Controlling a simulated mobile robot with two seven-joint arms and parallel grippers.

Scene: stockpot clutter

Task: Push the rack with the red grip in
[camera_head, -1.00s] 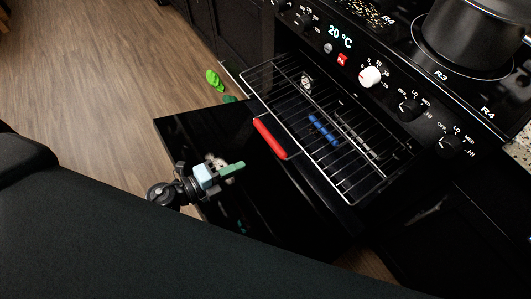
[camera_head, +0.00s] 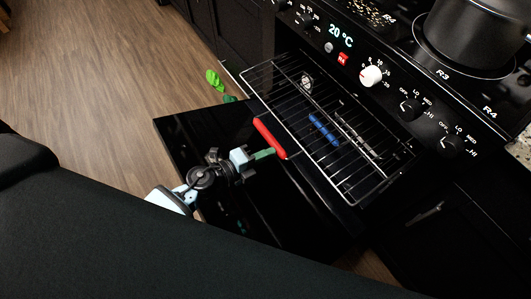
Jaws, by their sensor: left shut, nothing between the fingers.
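The rack (camera_head: 354,190) is a wire oven rack, pulled partly out of the oven over the open door. Its red grip (camera_head: 270,138) sits on the front bar. My left gripper (camera_head: 268,153) is shut, with nothing between its green fingers. Its fingertips are at the lower part of the red grip, on its front side; I cannot tell whether they touch it. My right gripper is not in view.
The black oven door (camera_head: 180,135) hangs open below the rack. A blue grip (camera_head: 323,128) shows through the rack's wires, lower down. Control knobs (camera_head: 371,76) line the panel above. A stockpot (camera_head: 475,35) stands on the hob. A green object (camera_head: 214,79) lies on the floor at left.

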